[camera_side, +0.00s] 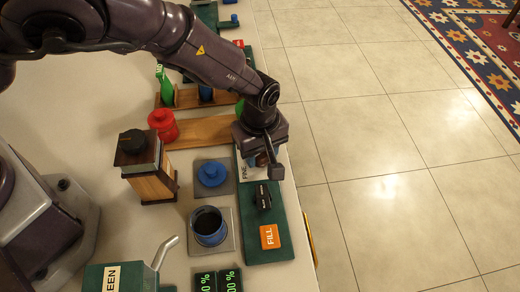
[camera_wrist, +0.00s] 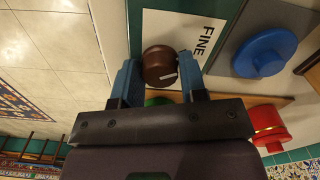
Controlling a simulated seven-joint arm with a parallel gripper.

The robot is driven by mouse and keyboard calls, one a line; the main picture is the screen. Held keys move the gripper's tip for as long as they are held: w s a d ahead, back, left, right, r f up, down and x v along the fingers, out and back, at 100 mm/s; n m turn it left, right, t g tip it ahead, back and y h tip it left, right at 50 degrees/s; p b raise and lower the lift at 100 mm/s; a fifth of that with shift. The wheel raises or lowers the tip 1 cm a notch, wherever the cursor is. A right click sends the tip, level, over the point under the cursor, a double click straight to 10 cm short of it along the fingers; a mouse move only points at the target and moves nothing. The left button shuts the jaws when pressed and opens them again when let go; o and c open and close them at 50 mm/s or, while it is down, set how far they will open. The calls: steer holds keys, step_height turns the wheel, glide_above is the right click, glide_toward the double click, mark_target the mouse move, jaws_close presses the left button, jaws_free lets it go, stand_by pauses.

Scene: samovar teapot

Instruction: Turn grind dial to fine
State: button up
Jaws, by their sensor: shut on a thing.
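The grind dial is a dark brown round knob (camera_wrist: 159,62) with a short white mark, in the wrist view between my two blue fingers. The white mark sits at the lower right of its top. A white card lettered FINE (camera_wrist: 207,38) lies beside it on a green panel. My gripper (camera_wrist: 158,78) is shut on the dial, one finger on either side. In the side view my gripper (camera_side: 262,156) is low over the green panel by the table's edge. The dial is mostly hidden there by the gripper, and the FINE card (camera_side: 245,173) is partly covered.
A black switch (camera_side: 263,197) and an orange FILL label (camera_side: 269,237) are on the green panel nearer the camera. A blue lid (camera_side: 211,174), a blue cup (camera_side: 209,227), a wooden grinder (camera_side: 147,170) and a red canister (camera_side: 162,124) stand to the left. Right of the edge is floor.

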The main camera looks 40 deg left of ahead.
steer(key=shift+n, duration=0.6)
steer(key=o, duration=0.9)
step_height(320, 180, up, 13)
stand_by(0.4)
